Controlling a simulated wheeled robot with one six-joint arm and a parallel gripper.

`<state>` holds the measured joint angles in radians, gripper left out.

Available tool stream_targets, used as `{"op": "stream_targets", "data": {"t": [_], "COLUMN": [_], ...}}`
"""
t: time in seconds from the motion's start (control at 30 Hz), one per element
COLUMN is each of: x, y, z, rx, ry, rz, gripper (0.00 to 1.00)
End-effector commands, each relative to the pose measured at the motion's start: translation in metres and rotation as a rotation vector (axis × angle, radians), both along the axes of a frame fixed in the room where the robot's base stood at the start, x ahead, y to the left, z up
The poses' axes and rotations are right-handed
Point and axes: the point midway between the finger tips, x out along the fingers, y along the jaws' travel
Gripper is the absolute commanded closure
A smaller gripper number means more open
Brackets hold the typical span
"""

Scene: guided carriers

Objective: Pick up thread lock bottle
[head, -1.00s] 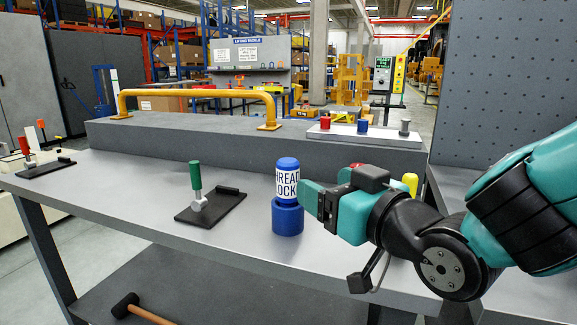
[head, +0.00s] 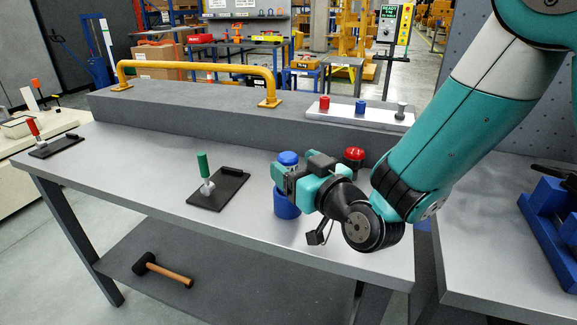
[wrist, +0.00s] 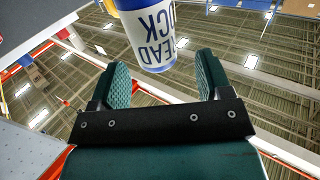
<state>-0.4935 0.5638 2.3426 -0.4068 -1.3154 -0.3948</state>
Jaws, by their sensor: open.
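The thread lock bottle (head: 288,158) has a blue cap and a white label. It stands upright on a blue round base (head: 287,206) on the grey bench. My gripper (head: 283,178) comes in from the right at label height and hides most of the label. In the wrist view the bottle (wrist: 151,32) shows its label upside down, in the gap between the open fingers (wrist: 160,62). Room shows beside the bottle, more on the right, and the fingers are not closed on it.
A green-handled clamp (head: 204,176) on a black plate stands left of the bottle. A red push button (head: 353,156) is just behind my gripper. A raised grey ledge (head: 230,122) with a yellow rail (head: 197,65) runs along the back. A blue vise (head: 550,225) is at right.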

Motion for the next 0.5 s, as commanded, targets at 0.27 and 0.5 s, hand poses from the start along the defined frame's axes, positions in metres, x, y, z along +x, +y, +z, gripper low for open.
{"op": "stream_targets", "data": {"t": [0.27, 0.5], "x": [0.029, 0.043], "y": [0.016, 0.025], "z": [0.005, 0.001], "rx": [0.000, -0.001], "ry": [0.002, 0.000], "rz": [0.000, 0.000], "gripper": [0.29, 0.29]}}
